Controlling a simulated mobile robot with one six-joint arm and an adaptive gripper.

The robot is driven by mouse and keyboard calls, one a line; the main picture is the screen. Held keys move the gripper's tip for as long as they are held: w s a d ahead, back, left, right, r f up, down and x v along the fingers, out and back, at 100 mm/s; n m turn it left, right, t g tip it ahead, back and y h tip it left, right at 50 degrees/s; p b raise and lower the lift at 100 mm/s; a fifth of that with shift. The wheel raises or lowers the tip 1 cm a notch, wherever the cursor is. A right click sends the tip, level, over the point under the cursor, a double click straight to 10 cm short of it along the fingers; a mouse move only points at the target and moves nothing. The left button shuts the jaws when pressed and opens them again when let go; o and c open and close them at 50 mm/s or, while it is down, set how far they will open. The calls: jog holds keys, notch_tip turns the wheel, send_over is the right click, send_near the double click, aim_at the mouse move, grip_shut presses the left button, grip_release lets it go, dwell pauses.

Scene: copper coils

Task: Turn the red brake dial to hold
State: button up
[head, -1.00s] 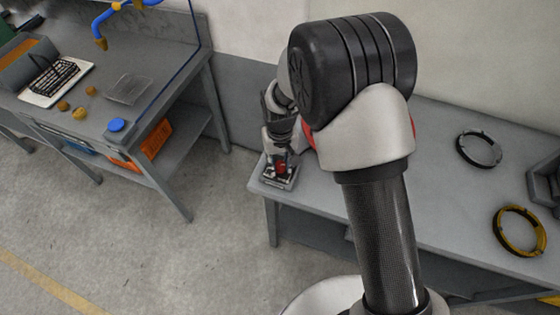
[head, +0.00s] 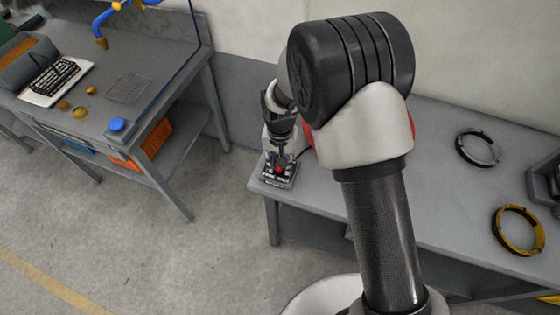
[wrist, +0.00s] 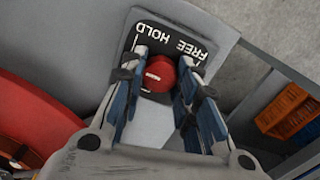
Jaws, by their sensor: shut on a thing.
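The red brake dial (wrist: 159,73) sits on a dark plate (wrist: 146,40) lettered FREE and HOLD in the wrist view. A small pale mark shows on the dial's face toward its left side; which word it points to I cannot tell. My gripper (wrist: 161,70) has one blue-padded finger on each side of the dial and is shut on it. In the head view the dial (head: 280,168) is a small red spot on its dark unit at the bench's left end, with my gripper (head: 281,159) directly over it.
The grey bench (head: 330,190) carries a dark ring (head: 478,163) and a yellow ring (head: 500,235) farther right. A large red round thing (wrist: 35,120) is left of the dial in the wrist view. Another table (head: 150,85) stands left across open floor (head: 140,230).

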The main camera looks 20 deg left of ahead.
jog(key=o, duration=1.1)
notch_tip(320, 180, up, 12)
jog(key=shift+r, duration=0.1)
dwell(0.4)
